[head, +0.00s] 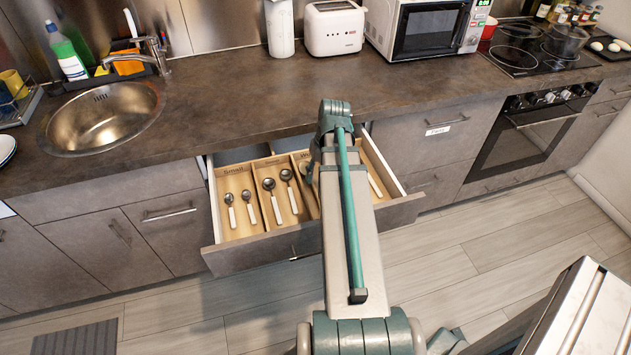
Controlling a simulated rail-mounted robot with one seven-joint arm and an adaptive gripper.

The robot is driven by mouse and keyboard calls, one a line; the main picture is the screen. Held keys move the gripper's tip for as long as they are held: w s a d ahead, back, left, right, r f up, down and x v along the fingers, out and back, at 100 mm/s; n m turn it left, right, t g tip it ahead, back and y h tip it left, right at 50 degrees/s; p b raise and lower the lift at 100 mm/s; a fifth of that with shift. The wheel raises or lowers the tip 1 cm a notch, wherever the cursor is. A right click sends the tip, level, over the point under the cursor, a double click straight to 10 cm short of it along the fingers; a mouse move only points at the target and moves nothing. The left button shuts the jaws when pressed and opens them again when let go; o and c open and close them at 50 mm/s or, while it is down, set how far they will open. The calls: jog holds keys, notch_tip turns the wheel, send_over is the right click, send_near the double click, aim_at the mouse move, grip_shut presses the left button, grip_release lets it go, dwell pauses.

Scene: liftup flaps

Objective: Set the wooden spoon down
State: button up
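The drawer (232,254) under the counter is pulled open and split by wooden dividers. Its left compartment, labelled "Small", holds small spoons (248,206). The compartment beside it holds larger metal-bowled spoons with pale handles (273,200). A further compartment, its label mostly covered, lies partly behind my arm. A pale handle-like piece (375,185) shows in the right part of the drawer; I cannot tell if it belongs to the wooden spoon. My arm reaches over the drawer and hides my gripper. No wooden spoon can be clearly made out.
A sink (103,118) is set in the counter at left. A white toaster (334,28), a microwave (424,28) and a hob (540,48) line the back right. The oven (525,135) is at right. The middle of the counter (240,95) is clear.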

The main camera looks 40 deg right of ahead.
notch_tip(320, 180, up, 8)
jog(key=d, duration=0.1)
jog(key=shift+s+d+r, duration=0.25)
jog(key=shift+s+d, duration=0.05)
jog(key=shift+s, duration=0.05)
dwell(0.3)
